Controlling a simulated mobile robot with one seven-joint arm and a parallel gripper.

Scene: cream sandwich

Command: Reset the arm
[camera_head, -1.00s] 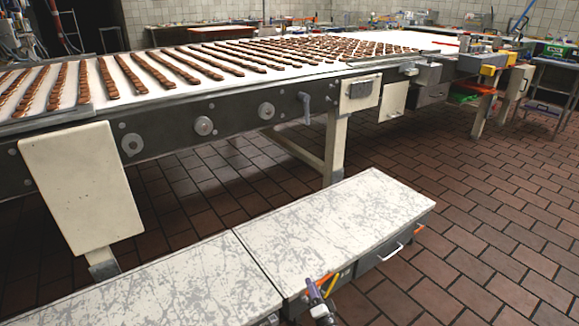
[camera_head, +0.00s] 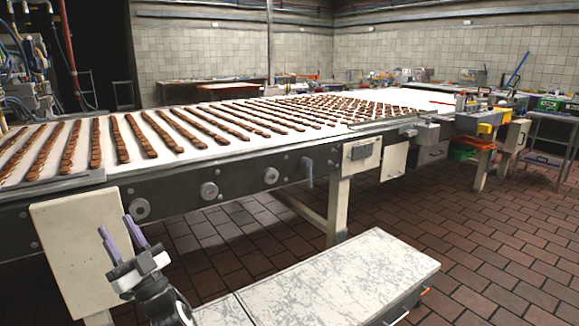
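My gripper (camera_head: 122,236) shows at the lower left, raised in front of the conveyor's cream side panel. Its two purple-grey fingers point up and stand apart with a gap between them. Nothing shows between the fingers. Part of my arm runs down from it to the bottom edge of the view.
A long conveyor table (camera_head: 240,185) carries rows of brown cream sandwiches (camera_head: 150,134). A low worn white bench (camera_head: 335,285) stands in front of it. Tiled floor (camera_head: 490,245) is clear at the right. A metal side table (camera_head: 555,125) with boxes stands at the far right.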

